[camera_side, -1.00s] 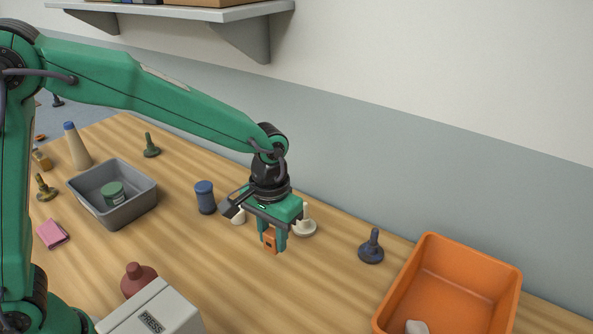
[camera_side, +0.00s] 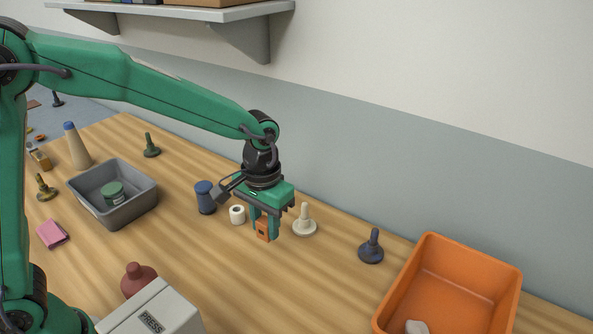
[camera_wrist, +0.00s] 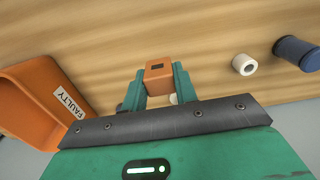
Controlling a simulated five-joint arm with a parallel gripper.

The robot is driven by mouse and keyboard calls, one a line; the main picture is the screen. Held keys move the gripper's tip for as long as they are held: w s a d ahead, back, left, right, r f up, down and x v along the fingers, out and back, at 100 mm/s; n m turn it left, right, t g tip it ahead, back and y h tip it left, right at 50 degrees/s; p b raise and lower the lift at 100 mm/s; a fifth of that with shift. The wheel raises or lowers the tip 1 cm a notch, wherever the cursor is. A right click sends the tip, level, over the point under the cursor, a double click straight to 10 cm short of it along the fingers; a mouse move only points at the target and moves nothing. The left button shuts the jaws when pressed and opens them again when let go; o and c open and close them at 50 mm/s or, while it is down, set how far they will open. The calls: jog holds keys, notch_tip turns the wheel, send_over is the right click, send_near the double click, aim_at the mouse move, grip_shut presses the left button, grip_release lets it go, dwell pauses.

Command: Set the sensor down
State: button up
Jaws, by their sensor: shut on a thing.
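The sensor (camera_side: 263,229) is a small orange block with a dark window on its face. My gripper (camera_side: 267,228) is shut on it, with one green finger on each side. In the side view they are over the middle of the table, between a white spool and a cream peg on a round base. In the wrist view the sensor (camera_wrist: 159,77) sits between the two fingertips (camera_wrist: 160,84), with wood behind it. I cannot tell from these views whether its underside touches the table.
An orange bin (camera_side: 447,285) at the right bears a "FAULTY" label in the wrist view (camera_wrist: 63,103). The white spool (camera_side: 237,215), blue spool (camera_side: 205,198), cream peg (camera_side: 304,222) and dark blue peg (camera_side: 371,247) stand nearby. A grey tray (camera_side: 141,207) is left. Wood in front is clear.

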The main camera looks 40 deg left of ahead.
jog(key=a+r, duration=0.3)
jog(key=a, duration=0.4)
jog(key=w+a+r, duration=0.1)
jog(key=a+r, duration=0.2)
jog(key=a, duration=0.4)
jog(key=shift+a, duration=0.15)
jog(key=s+d+f, duration=0.3)
jog(key=s+d, duration=0.2)
jog(key=s, duration=0.2)
jog(key=s+d+f, duration=0.4)
jog(key=s+d, duration=0.1)
jog(key=s, duration=0.3)
jog(key=shift+s, duration=0.15)
jog(key=w+a+f, duration=0.2)
jog(key=a, duration=0.1)
jog(key=w+a+f, duration=0.2)
jog(key=a, duration=0.1)
jog(key=w+a+f, duration=0.2)
jog(key=a+f, duration=0.1)
jog(key=a, duration=0.1)
dwell(0.3)
